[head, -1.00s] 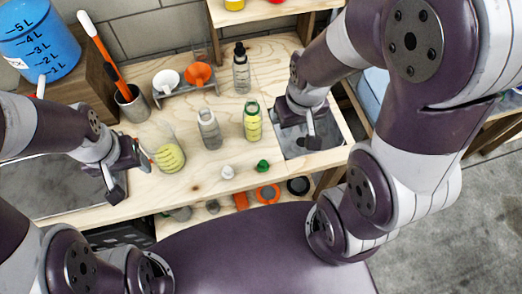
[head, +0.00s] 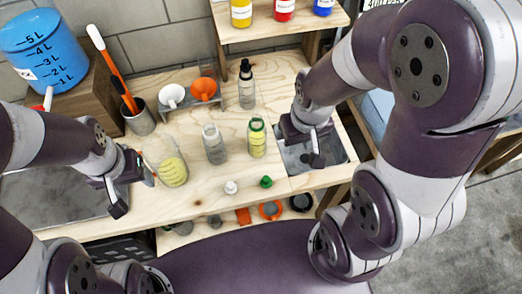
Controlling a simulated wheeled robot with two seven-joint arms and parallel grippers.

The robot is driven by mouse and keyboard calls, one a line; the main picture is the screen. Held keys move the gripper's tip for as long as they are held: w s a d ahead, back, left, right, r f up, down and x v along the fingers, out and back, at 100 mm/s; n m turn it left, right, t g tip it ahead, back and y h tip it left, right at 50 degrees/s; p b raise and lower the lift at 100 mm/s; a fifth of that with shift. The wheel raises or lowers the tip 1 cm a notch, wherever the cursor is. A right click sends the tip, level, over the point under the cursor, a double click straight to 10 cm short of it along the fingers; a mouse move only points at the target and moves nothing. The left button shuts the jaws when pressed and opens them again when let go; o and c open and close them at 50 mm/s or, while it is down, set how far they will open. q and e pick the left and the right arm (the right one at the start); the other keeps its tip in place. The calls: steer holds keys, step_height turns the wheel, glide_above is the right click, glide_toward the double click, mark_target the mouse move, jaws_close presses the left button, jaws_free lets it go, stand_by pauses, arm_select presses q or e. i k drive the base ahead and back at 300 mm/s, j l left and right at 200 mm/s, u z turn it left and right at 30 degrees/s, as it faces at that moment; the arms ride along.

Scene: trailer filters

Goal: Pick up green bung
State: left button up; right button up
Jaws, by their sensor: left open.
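The green bung (head: 266,182) lies on the wooden bench near its front edge, just right of a white bung (head: 231,187). A bottle with yellow-green liquid and a green collar (head: 257,138) stands behind it. My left gripper (head: 134,193) is open and empty at the left, beside the beaker of yellow liquid (head: 173,172) and well away from the green bung. My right gripper (head: 318,150) is over the sunken metal tray (head: 334,155), to the right of and behind the green bung. Its finger gap is not clear.
A clear bottle (head: 214,144) and a dark-capped dropper bottle (head: 246,86) stand on the bench. Funnels (head: 204,90) sit in a rack behind, near a blue container (head: 43,48). Bare wood surrounds the bungs. Orange and dark rings (head: 301,202) lie on a lower shelf.

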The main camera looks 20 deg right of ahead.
mark_target(266, 182)
steer(key=z, duration=1.1)
steer(key=k+j+z, duration=0.1)
steer(key=z, duration=0.3)
steer(key=k+j+z, duration=0.15)
steer(key=z, duration=0.25)
steer(key=k+j+z, duration=0.15)
steer(key=z, duration=0.25)
